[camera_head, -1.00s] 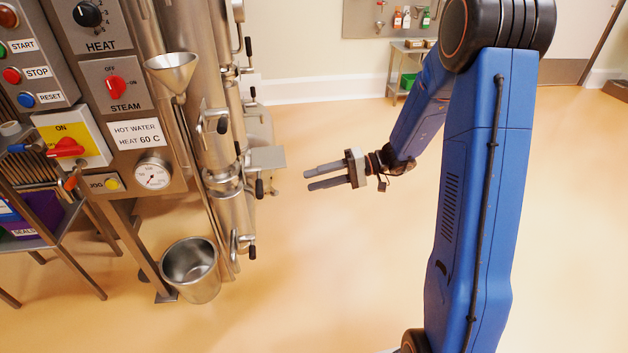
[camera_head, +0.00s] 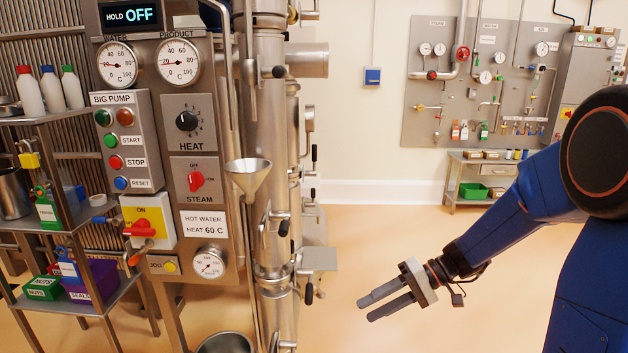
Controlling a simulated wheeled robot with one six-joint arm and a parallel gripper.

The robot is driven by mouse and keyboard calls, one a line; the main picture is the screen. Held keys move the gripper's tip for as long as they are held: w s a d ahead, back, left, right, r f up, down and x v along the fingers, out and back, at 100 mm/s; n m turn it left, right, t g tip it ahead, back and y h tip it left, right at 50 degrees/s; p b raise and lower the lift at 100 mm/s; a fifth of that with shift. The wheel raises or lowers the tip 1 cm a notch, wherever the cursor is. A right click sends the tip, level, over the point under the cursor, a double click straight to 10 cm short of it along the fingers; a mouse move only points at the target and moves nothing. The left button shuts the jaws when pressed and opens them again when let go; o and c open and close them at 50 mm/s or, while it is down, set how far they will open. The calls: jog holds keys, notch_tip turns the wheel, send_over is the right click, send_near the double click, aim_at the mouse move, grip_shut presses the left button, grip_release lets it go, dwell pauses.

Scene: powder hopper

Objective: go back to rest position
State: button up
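My gripper (camera_head: 366,309) is at the end of my blue arm, in the lower middle right of the head view. Its two grey fingers point left and stand apart with nothing between them. It hangs over clear floor, to the right of the steel machine column (camera_head: 270,170), and touches nothing. My arm comes in from the right edge, bent at the elbow.
The control panel (camera_head: 195,142) and hopper funnel (camera_head: 248,178) stand at the left. A steel bucket (camera_head: 226,343) is cut off at the bottom. A shelf rack (camera_head: 75,225) stands far left. A low trolley (camera_head: 484,170) and pipe board (camera_head: 450,105) are at the back wall. The middle floor is clear.

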jog(key=s+d+r+m+t+h, duration=0.1)
jog(key=s+d+r+t+h, duration=0.2)
jog(key=s+d+h, duration=0.3)
jog(key=s+d+r+t+h, duration=0.3)
jog(key=s+d+h, duration=0.3)
jog(key=s, duration=0.9)
jog(key=shift+d+r+m, duration=0.4)
jog(key=shift+d+r, duration=0.3)
jog(key=shift+d, duration=0.3)
